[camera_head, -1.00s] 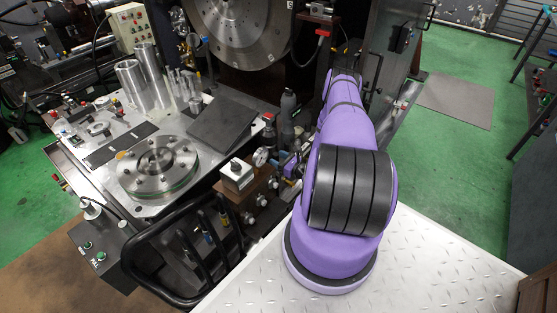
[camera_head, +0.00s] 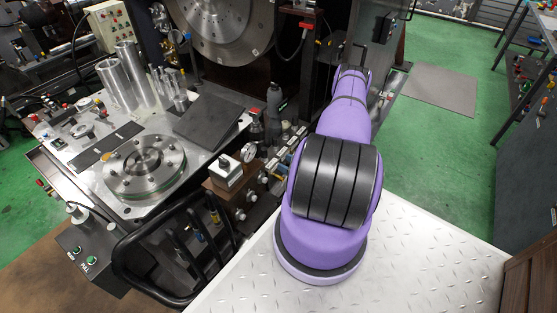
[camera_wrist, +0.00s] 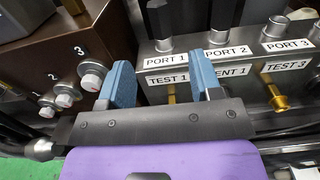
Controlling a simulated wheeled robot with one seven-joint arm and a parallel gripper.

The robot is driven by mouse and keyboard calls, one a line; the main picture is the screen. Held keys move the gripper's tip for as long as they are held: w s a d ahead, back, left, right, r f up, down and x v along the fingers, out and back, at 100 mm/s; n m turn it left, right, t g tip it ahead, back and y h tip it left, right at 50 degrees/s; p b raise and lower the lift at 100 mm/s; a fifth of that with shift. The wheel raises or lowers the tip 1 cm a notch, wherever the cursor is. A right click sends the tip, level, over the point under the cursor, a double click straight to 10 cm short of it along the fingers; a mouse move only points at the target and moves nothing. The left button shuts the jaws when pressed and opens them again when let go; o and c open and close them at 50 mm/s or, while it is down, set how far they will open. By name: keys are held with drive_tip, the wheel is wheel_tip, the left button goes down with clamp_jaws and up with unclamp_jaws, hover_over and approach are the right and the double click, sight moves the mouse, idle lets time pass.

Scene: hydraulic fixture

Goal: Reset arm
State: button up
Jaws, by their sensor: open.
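My gripper (camera_wrist: 163,88) shows in the wrist view with its two blue fingers apart and nothing between them. Its fingers point at a grey metal block (camera_wrist: 150,50) carrying labels such as PORT 1, PORT 2, TEST 1 and TEST 3. The middle label is partly hidden by the right finger. I cannot tell whether the fingers touch the block. In the head view my purple arm (camera_head: 335,190) reaches away over the hydraulic fixture's right side, and the gripper is hidden there.
Green floor (camera_head: 430,150) is open at right.

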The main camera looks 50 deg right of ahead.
drive_tip(key=shift+s, duration=0.3)
